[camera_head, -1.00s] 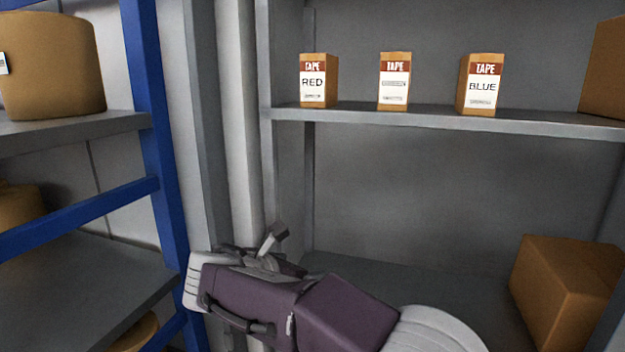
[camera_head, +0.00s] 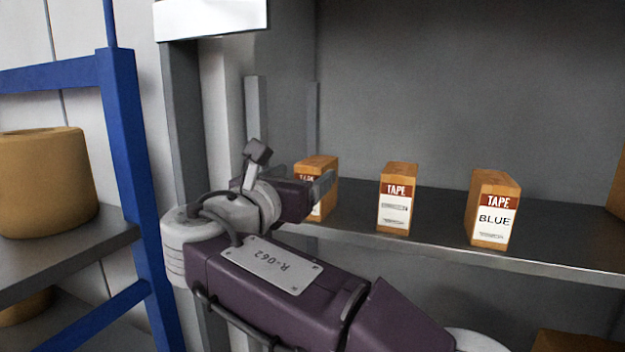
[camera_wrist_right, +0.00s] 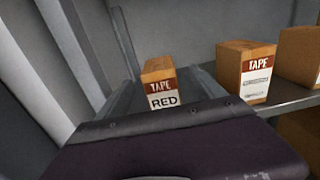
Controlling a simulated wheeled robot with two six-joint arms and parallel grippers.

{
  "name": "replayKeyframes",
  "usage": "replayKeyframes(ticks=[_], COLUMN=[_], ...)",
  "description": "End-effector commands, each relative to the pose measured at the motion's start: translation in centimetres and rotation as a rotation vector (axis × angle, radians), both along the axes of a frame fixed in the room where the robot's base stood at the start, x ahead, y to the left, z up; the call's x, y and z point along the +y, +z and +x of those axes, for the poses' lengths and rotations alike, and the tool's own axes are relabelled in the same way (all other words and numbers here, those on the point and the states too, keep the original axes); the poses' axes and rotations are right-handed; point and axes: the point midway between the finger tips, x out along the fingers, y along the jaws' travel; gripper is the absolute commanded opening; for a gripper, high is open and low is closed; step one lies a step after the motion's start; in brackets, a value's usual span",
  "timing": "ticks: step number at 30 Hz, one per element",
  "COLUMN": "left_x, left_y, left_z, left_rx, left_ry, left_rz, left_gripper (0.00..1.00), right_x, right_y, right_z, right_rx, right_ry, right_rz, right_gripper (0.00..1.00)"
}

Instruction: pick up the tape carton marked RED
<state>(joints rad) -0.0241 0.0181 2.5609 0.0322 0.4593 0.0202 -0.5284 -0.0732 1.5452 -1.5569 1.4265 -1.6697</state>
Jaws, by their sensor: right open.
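The tape carton marked RED (camera_head: 320,163) stands upright on the grey shelf (camera_head: 351,212), leftmost of three cartons. In the head view my right gripper partly covers its front; the word RED reads clearly in the right wrist view (camera_wrist_right: 162,90). My right gripper (camera_head: 303,180) is open in front of this carton at about its height. In the wrist view one finger lies on each side of the carton, which shows between them. I cannot tell whether the fingertips are past its front face. My left gripper is not in view.
A TAPE carton with small unreadable print (camera_head: 398,195) stands to the right, then the BLUE carton (camera_head: 492,210). A shelf upright (camera_head: 188,110) is close on the left. A blue rack post (camera_head: 140,200) and a large brown roll (camera_head: 45,185) are further left.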

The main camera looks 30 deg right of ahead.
Motion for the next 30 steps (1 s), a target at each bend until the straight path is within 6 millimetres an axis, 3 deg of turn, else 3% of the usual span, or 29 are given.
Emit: replayKeyframes(ticks=[6, 10, 17, 20, 26, 30], left_x=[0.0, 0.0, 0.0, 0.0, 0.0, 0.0], left_y=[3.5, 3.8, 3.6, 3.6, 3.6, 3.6], left_z=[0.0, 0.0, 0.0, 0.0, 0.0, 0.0], left_rx=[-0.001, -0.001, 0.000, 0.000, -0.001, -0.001], left_ry=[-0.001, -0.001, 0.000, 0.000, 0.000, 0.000], left_rz=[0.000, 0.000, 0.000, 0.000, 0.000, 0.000], left_gripper=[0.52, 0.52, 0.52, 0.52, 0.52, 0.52], right_x=[-2.5, -3.8, -4.0, -4.0, -3.9, -3.9], right_y=[1.5, 1.0, 0.6, 0.6, 0.6, 0.5], right_z=[2.0, 3.1, 3.3, 3.3, 3.3, 3.3], right_rx=[0.004, 0.002, 0.001, 0.001, 0.002, 0.003], right_ry=[-0.006, -0.002, 0.000, 0.000, 0.000, 0.000], right_rz=[-0.002, -0.002, -0.001, -0.001, 0.001, 0.003], right_gripper=[0.78, 0.78, 0.78, 0.56, 0.00, 0.00])
